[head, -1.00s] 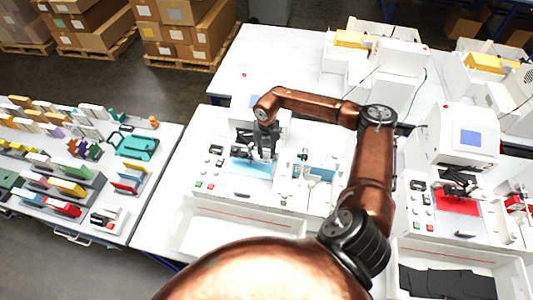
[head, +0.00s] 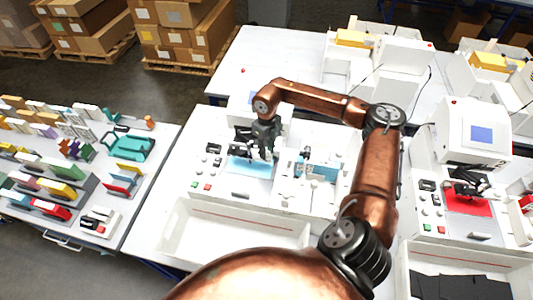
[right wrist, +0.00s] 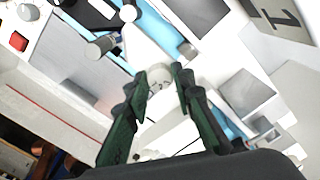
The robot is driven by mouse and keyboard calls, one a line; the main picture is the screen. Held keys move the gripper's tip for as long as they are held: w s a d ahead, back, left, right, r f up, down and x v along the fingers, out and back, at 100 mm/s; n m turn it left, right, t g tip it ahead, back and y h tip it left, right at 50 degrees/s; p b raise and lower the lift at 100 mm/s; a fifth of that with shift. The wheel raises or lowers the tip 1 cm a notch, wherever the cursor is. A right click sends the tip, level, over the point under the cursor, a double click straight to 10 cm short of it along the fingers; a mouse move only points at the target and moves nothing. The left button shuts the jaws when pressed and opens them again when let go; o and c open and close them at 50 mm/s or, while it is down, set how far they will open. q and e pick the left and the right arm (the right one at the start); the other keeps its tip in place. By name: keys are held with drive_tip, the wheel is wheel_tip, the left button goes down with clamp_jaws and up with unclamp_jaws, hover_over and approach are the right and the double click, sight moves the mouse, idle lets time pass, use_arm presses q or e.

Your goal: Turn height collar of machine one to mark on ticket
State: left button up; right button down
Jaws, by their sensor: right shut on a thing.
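The pen plotter with the blue sheet (head: 250,168) stands in the middle of the head view. My right gripper (head: 262,152) reaches down over its pen area from above. In the right wrist view, the two dark green fingers of my right gripper (right wrist: 161,90) close on a small pale round collar (right wrist: 159,74). The collar's scale and marks are too small or hidden to read. Part of the blue sheet (right wrist: 168,32) shows beyond the fingers. I cannot make out a ticket. My left gripper is out of view.
Another plotter with a red sheet (head: 468,203) stands at the right. An open white tray (head: 180,228) lies in front of the middle machine. A table with several coloured parts (head: 132,232) is at the left. Small red and green buttons (head: 208,187) sit beside the blue sheet.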

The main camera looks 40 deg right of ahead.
sight(267, 153)
drive_tip(key=shift+n+b, duration=0.4)
drive_tip(key=shift+n, duration=0.4)
drive_tip(key=shift+r, duration=0.1)
drive_tip(key=c, duration=1.7)
unclamp_jaws()
drive_tip(key=shift+o, duration=0.2)
wheel_tip(267, 153, up, 12)
